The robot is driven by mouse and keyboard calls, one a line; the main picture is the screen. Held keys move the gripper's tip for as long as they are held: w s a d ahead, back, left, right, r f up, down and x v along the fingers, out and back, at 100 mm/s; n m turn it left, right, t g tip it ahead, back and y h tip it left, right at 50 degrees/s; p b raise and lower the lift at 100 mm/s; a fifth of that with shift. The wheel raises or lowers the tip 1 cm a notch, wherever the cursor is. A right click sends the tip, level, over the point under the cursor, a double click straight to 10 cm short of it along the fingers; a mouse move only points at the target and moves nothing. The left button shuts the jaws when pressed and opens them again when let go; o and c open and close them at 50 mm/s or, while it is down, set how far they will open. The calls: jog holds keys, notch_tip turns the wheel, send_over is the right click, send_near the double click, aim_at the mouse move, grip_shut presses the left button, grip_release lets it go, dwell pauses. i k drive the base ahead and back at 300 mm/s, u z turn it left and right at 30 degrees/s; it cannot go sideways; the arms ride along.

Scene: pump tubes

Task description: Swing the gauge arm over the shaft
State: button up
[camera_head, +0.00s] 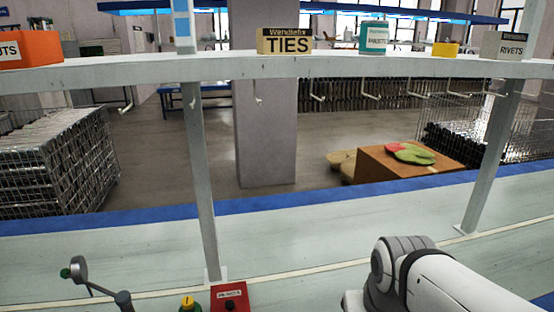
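At the bottom left of the head view a grey jointed arm (100,290) rises from the lower edge. It has a round grey disc (79,268) with a small green knob at its upper end and a dark cylindrical joint (124,301) at its lower right. It looks like the gauge arm, but its base is cut off by the frame. I cannot make out a shaft. My gripper is out of view; only a white and grey link of my own arm shows at the bottom right.
A red labelled box (229,297) and a yellow-topped knob (188,303) stand right of the grey arm. A bench (330,268) with posts carries a shelf (350,66) holding a TIES box (285,41) and other containers. Wire crates (58,165) stand behind.

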aim_at(78, 271)
jog(key=z, duration=1.55)
jog(key=k, duration=1.45)
jog(key=u, duration=2.45)
jog(key=i, duration=1)
